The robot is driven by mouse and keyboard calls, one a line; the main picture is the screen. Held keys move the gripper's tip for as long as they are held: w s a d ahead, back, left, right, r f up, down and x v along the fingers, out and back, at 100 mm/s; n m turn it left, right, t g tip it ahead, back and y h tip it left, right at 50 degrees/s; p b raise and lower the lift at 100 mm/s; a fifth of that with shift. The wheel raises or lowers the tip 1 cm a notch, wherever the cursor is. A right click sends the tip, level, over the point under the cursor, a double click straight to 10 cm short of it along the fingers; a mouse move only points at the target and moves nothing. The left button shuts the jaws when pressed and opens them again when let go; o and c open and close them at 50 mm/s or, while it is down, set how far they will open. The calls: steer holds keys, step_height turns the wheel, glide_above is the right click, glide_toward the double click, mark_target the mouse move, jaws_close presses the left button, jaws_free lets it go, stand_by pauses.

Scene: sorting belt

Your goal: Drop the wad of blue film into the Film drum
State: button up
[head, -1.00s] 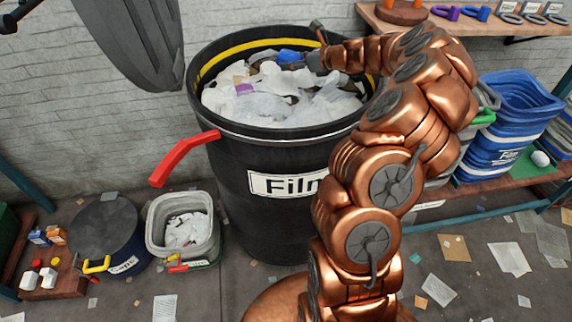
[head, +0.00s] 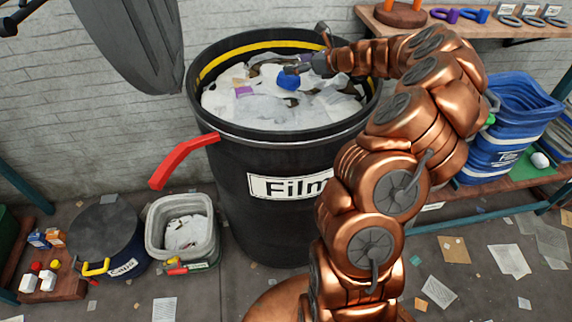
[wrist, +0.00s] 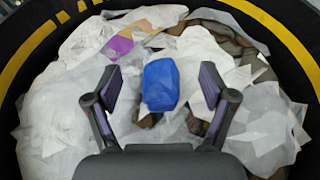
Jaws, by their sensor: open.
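The wad of blue film (head: 288,82) is inside the mouth of the black Film drum (head: 262,190), at the level of the pale film and scraps filling it. In the wrist view the blue wad (wrist: 160,85) shows between and just beyond my fingertips, with gaps on both sides. My gripper (head: 303,68) is over the drum's contents, inside the yellow-striped rim. In the wrist view my gripper (wrist: 160,88) is open, its two fingers spread apart. Whether the wad rests fully on the film beneath it is hard to tell.
A dark lid (head: 135,40) stands up at the drum's left rim, and a red handle (head: 182,160) juts out. A grey bin (head: 182,232) and a dark pot (head: 105,236) stand on the floor at left. Blue tubs (head: 500,130) sit on a right shelf.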

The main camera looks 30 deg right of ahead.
steer(key=v, duration=1)
steer(key=s+a+r+n+g+y+p, duration=0.25)
steer(key=a+n, duration=0.35)
steer(key=a, duration=0.7)
steer(key=s+a+r+n+g+y+p, duration=0.15)
steer(key=a+r+n+g, duration=0.35)
steer(key=a, duration=0.8)
steer(key=s+a+f+n+g+h+p, duration=0.1)
steer(key=s+a+f+n+g+h, duration=0.2)
steer(key=s+a+n, duration=0.8)
steer(key=s+d+f+n+g+h+p, duration=0.1)
steer(key=s+n+g+h, duration=0.1)
steer(key=s, duration=0.8)
steer(key=s+d+f+n+g+h+p, duration=0.1)
steer(key=s+d+n+h+p, duration=0.1)
steer(key=s+n+h, duration=0.2)
steer(key=s+n, duration=0.3)
steer(key=s, duration=0.4)
steer(key=shift+d+f+g, duration=0.2)
steer(key=shift+f+g, duration=0.1)
steer(key=shift+g, duration=0.05)
steer(key=shift+s+d, duration=0.2)
steer(key=shift+s, duration=0.1)
steer(key=shift+c, duration=0.3)
